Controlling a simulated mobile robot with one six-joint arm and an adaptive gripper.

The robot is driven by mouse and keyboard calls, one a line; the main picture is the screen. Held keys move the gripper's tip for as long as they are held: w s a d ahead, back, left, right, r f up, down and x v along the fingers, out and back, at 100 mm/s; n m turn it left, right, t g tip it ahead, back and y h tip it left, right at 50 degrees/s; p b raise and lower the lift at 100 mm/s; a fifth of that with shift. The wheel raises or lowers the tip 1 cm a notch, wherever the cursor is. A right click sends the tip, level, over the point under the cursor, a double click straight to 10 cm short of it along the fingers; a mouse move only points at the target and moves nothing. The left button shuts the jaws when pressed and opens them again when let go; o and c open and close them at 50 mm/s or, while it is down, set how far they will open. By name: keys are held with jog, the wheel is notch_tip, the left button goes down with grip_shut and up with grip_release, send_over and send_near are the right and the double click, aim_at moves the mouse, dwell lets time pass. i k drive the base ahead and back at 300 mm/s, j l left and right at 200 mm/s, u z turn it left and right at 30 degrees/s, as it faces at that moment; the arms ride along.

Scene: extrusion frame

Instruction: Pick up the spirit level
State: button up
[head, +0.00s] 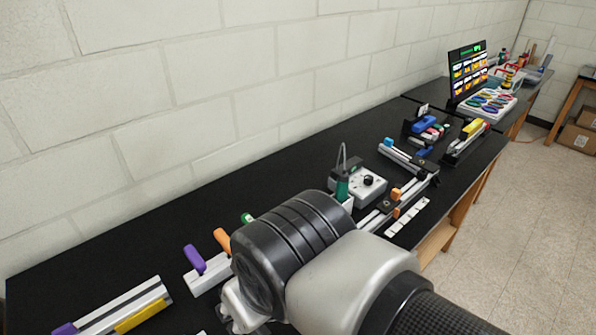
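I cannot pick out the spirit level for certain. A yellow strip (143,314) lies along the near side of an aluminium extrusion (118,300) at the lower left, and a shorter yellow block (473,127) sits on a rail at the right. Either may be a level, but the view is too small to tell. My arm fills the lower middle and hides part of the bench. My gripper's fingertips do not show; they are hidden behind the arm or outside the frame.
The long black bench (120,250) runs along a white block wall. Screwdrivers with purple (194,258) and orange (222,240) handles stand in a light holder. A soldering station (362,187), several rails and a screen (468,72) stand farther right. Bench between wall and tools is clear.

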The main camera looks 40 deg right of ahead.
aim_at(471, 129)
jog(key=z, duration=2.5)
jog(key=i+u, duration=0.1)
jog(key=u, duration=0.4)
jog(key=i+l+u, duration=0.15)
jog(key=i+l, duration=0.15)
jog(key=i+l+u, duration=0.15)
jog(key=i+l, duration=0.15)
jog(key=i+l+u, duration=0.15)
jog(key=i+l, duration=0.15)
jog(key=l, duration=0.15)
jog(key=i+l+u, duration=0.2)
jog(key=l, duration=0.2)
jog(key=i+l+u, duration=0.15)
jog(key=l, duration=0.25)
jog(key=i+l, duration=0.25)
jog(key=l, duration=0.15)
jog(key=i+l, duration=0.2)
jog(key=l, duration=0.2)
jog(key=i+l, duration=0.25)
jog(key=l, duration=0.15)
jog(key=i+l, duration=0.2)
jog(key=l, duration=0.2)
